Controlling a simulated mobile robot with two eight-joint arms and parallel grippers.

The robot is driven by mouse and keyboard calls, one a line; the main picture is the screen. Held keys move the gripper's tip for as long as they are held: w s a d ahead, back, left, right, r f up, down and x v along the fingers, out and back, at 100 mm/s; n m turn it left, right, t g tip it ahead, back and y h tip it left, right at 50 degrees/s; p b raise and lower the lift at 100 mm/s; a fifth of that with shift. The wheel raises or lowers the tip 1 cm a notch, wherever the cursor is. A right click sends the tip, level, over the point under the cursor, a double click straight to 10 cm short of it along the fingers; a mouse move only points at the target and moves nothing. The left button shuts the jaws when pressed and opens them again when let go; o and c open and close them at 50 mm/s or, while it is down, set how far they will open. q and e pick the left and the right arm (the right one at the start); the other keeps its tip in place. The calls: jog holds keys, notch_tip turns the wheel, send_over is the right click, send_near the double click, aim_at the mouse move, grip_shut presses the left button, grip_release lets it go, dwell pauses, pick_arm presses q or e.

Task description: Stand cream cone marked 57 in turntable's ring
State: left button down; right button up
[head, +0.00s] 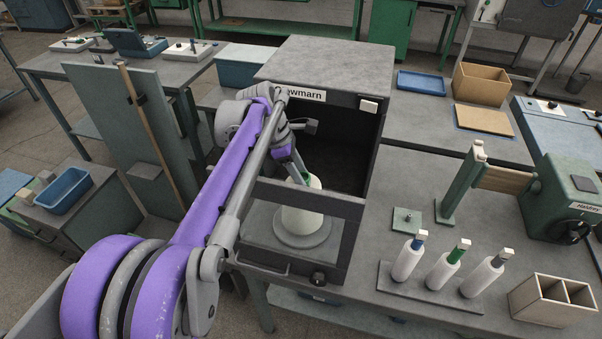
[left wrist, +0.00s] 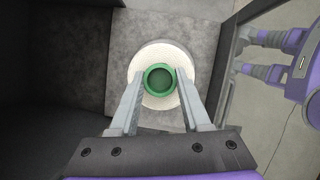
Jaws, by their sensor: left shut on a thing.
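The cream cone (head: 302,217), with a green top, stands upright inside the open cabinet over the round grey turntable (head: 279,233). Any number on the cone cannot be read. My left gripper (head: 303,180) reaches in from above and is shut on the cone near its top. In the left wrist view the cone's green rim (left wrist: 159,66) lies between the two fingers (left wrist: 159,84), with the pale body below. The cone hides the middle of the turntable, so I cannot tell whether its base touches the turntable or sits within the ring. My right gripper does not show.
The cabinet (head: 322,62) has a roof, dark inner walls and a front crossbar (head: 310,197) close to the cone. To its right stand a rack (head: 430,306) with several bobbins, a wooden box (head: 553,300) and a green machine (head: 560,207). A tall panel (head: 130,120) leans at left.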

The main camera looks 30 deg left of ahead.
pick_arm(q)
jog(key=shift+c, duration=1.4)
grip_release()
jog(key=v, duration=1)
jog(key=shift+r+p, duration=0.35)
jog(key=shift+r, duration=0.05)
jog(key=shift+s+a, duration=0.1)
